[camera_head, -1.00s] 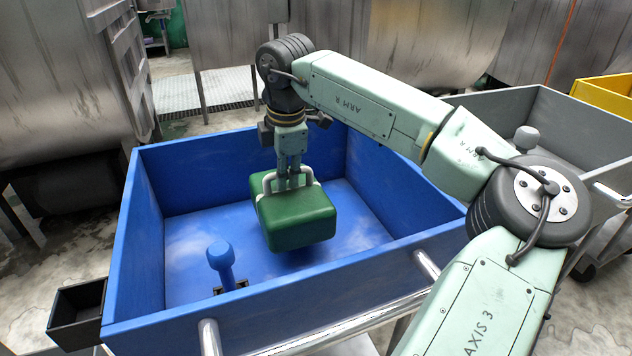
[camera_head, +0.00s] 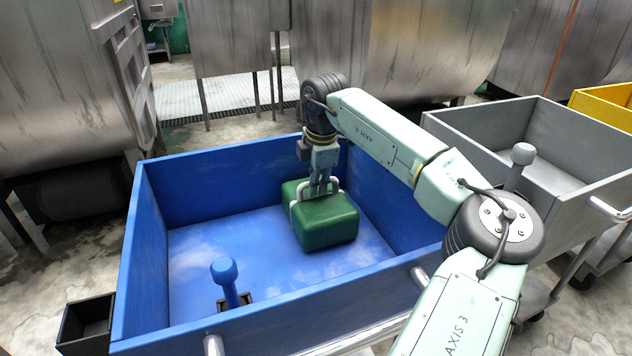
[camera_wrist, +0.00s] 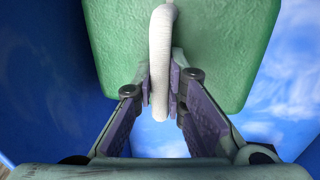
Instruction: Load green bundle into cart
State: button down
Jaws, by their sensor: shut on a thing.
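The green bundle (camera_head: 327,221) is a block with pale handles, in the right back part of the blue cart (camera_head: 222,328). My gripper (camera_head: 321,192) is above it and shut on one pale handle. In the wrist view my gripper (camera_wrist: 169,90) has its fingers on both sides of the pale handle, with the green bundle (camera_wrist: 110,40) beyond. The bundle is inside the cart walls, close to the cart floor; I cannot tell whether it touches the floor.
A blue knobbed post (camera_head: 226,280) stands in the cart's front left. A small black bin (camera_head: 88,322) hangs at its left side. A grey cart (camera_head: 470,125) and a yellow cart (camera_head: 605,98) stand at right. Steel drums (camera_head: 60,80) are behind. The cart floor's left side is clear.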

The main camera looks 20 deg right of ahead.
aim_at(320, 202)
jog(key=c, duration=1.6)
grip_release()
jog(key=shift+c, duration=0.2)
jog(key=shift+r, duration=0.15)
notch_tip(320, 202, up, 12)
jog(key=s, duration=0.2)
jog(key=shift+s, duration=0.2)
